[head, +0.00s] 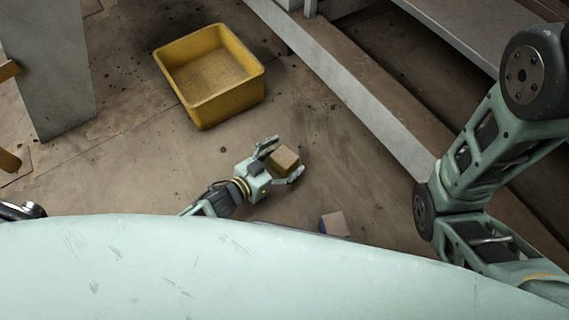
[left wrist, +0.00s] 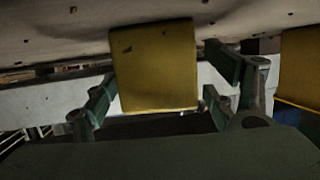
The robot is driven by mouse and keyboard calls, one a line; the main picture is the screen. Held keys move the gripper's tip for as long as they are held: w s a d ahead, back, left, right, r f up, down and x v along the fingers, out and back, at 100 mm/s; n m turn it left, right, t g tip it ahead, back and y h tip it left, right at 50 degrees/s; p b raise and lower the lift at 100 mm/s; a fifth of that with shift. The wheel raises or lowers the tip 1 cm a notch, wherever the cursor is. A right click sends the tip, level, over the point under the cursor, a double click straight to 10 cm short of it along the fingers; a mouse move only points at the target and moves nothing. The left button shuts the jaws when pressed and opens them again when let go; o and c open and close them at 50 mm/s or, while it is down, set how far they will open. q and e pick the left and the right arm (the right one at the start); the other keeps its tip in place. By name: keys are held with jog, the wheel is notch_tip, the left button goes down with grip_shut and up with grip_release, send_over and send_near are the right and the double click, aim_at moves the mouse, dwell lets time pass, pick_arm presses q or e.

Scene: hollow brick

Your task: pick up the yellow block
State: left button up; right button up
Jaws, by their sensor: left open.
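The yellow block (head: 285,158) rests on the floor between the fingers of my left gripper (head: 281,161), with one finger on each side. The gripper is open. In the left wrist view the yellow block (left wrist: 156,66) stands between the two fingers (left wrist: 160,85) and fills the middle of the picture. I cannot tell whether either finger touches it. My right arm shows at the right of the head view, but its gripper is out of sight.
A second block (head: 334,222), with a pinkish top and a blue side, lies nearer to me. An empty yellow bin (head: 236,98) stands beyond my left gripper. A raised pale ledge (head: 345,84) runs diagonally behind. A yellow-and-blue thing (left wrist: 300,65) shows at the wrist view's right edge.

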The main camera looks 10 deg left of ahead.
pick_arm(q)
jog(key=shift+c, duration=0.5)
jog(key=c, duration=1.3)
jog(key=shift+r, duration=0.15)
